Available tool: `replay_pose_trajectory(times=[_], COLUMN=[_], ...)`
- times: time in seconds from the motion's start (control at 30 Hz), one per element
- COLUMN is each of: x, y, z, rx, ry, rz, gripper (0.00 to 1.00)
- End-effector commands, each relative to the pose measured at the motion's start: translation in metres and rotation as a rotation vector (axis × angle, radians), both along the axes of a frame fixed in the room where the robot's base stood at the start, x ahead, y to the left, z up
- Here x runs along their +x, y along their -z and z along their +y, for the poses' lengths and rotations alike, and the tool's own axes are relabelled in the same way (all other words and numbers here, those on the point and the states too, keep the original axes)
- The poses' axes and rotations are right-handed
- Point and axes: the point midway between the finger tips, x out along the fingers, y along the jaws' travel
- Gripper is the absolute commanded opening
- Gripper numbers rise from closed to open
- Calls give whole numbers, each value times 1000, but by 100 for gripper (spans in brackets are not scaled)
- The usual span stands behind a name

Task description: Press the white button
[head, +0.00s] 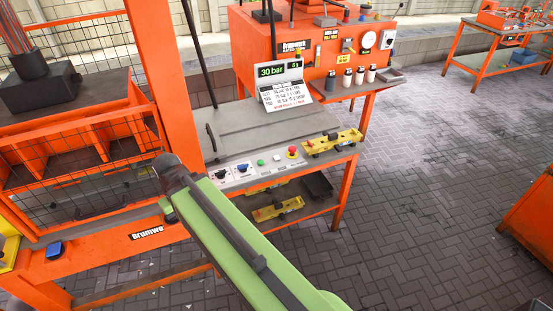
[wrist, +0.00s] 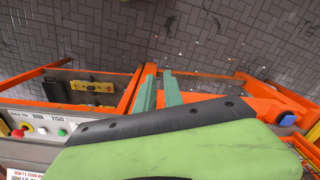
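The white button (head: 276,158) is a small pale button on the grey control strip at the press table's front edge. It sits between a green button (head: 261,162) and a red mushroom button (head: 292,152) on a yellow base. In the wrist view the white button (wrist: 41,130) shows at the lower left, beside the green button (wrist: 62,132). My gripper (wrist: 160,76) has two green fingers, apart with a narrow gap and nothing between them. It points down beside the table's orange frame, away from the white button. In the head view my arm mostly hides it.
A blue knob (head: 242,168) and a black knob (head: 220,174) sit left of the green button. A yellow tool (head: 332,142) lies on the table's right corner. A wire-mesh guard (head: 80,160) stands at left. The paved floor at right is open.

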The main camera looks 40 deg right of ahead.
Motion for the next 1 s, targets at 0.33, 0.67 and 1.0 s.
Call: replay_pose_trajectory(times=[0.33,0.67,1.0], x=[0,0,0], y=[0,0,0], z=[0,0,0], rx=[0,0,0], ry=[0,0,0], rz=[0,0,0], gripper=[0,0,0])
